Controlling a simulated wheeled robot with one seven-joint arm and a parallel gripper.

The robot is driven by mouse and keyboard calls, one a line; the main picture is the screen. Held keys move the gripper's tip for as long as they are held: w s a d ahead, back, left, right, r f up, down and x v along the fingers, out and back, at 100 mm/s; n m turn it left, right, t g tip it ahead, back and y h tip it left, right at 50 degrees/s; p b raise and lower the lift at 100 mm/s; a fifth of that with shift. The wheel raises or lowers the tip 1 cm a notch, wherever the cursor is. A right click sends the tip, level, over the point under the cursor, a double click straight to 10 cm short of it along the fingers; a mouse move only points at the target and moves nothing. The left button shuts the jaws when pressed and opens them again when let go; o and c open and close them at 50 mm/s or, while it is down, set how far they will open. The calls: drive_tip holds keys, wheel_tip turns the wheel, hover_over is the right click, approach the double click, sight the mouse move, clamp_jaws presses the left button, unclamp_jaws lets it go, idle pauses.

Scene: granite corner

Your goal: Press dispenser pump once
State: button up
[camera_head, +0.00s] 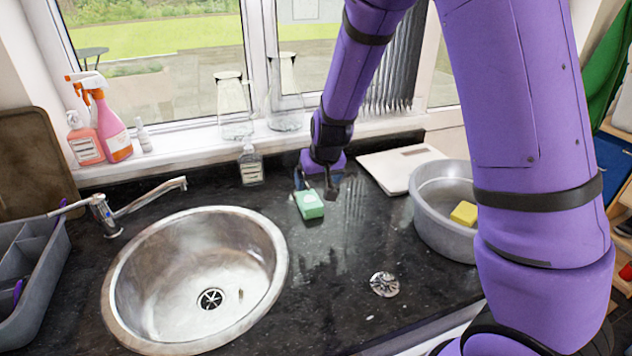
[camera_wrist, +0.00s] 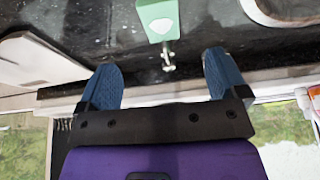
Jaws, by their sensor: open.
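A green dispenser (camera_head: 309,206) stands on the dark granite counter, right of the sink. In the wrist view its green body (camera_wrist: 158,16) shows at the top centre, with a small silver pump piece (camera_wrist: 168,56) at its lower end. My gripper (camera_head: 315,184) is just behind and above it in the head view, partly hiding its top. In the wrist view my gripper (camera_wrist: 160,64) is open, its two blue fingers wide apart with the pump piece between them in the picture. I cannot tell whether they touch. A clear labelled pump bottle (camera_head: 250,168) stands behind, by the sill.
A steel sink (camera_head: 125,290) with a tap (camera_head: 150,198) is at left. A grey basin (camera_head: 430,225) holding a yellow sponge (camera_head: 464,213) and a white board (camera_head: 385,172) are at right. Spray bottles (camera_head: 113,135) and glass jars (camera_head: 234,108) line the sill. The front counter is mostly clear.

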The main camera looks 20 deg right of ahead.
sight(312, 203)
drive_tip(key=shift+x, duration=1)
drive_tip(key=x, duration=1)
drive_tip(key=shift+w+f, duration=0.2)
drive_tip(key=shift+f, duration=0.15)
drive_tip(key=c, duration=1)
drive_tip(key=shift+s, duration=0.1)
